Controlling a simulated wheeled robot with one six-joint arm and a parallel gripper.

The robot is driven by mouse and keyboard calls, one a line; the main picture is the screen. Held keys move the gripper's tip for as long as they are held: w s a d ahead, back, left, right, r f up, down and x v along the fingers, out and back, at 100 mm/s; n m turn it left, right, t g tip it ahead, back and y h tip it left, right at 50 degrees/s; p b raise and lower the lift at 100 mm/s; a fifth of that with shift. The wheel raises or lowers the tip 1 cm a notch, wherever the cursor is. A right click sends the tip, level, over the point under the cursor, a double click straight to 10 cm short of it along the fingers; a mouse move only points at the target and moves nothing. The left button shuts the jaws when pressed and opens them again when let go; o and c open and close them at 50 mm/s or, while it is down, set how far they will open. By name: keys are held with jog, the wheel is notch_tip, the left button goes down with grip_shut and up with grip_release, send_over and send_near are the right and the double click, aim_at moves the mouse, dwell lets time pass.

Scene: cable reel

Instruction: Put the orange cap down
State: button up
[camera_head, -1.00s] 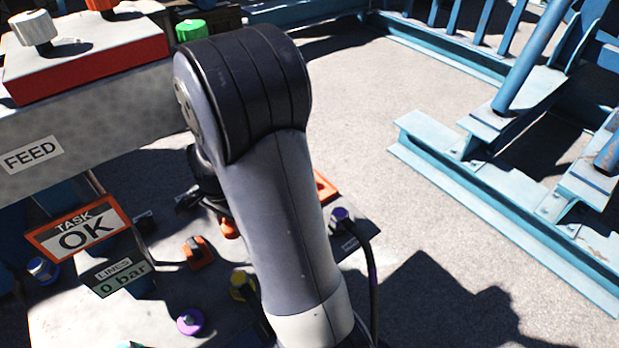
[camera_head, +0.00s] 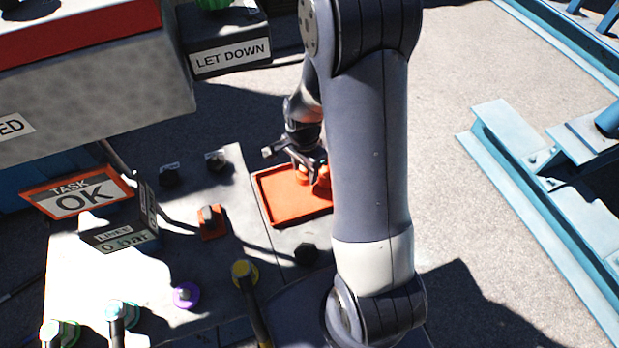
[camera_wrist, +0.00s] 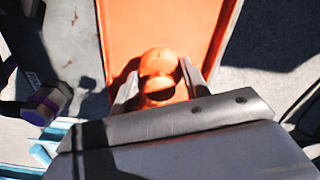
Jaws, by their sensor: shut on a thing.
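The orange cap (camera_wrist: 158,88) is between the two fingers of my gripper (camera_wrist: 160,82) in the wrist view. My gripper is shut on it. Another rounded orange shape (camera_wrist: 159,60) shows just beyond it; I cannot tell whether it is part of the cap or a separate piece. In the head view my gripper (camera_head: 312,168) is over the back right part of a shallow orange tray (camera_head: 275,216). My arm hides the tray's right side. Whether the cap touches the tray floor is unclear.
Left of the tray stand an orange fitting (camera_head: 211,222) and dark knobs. Yellow (camera_head: 245,272), purple (camera_head: 186,295) and green-ringed fittings stand in front, with a cable at the yellow one. The TASK OK sign (camera_head: 80,195) is left. A blue steel frame (camera_head: 530,190) lies right.

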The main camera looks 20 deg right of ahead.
aim_at(305, 188)
jog(key=shift+f, duration=2.25)
jog(key=shift+b, duration=0.3)
jog(key=shift+f, duration=0.15)
jog(key=o, duration=1.1)
notch_tip(305, 188, up, 12)
jog(key=shift+r+p, duration=0.2)
jog(key=shift+p, duration=0.65)
jog(key=shift+o, duration=0.2)
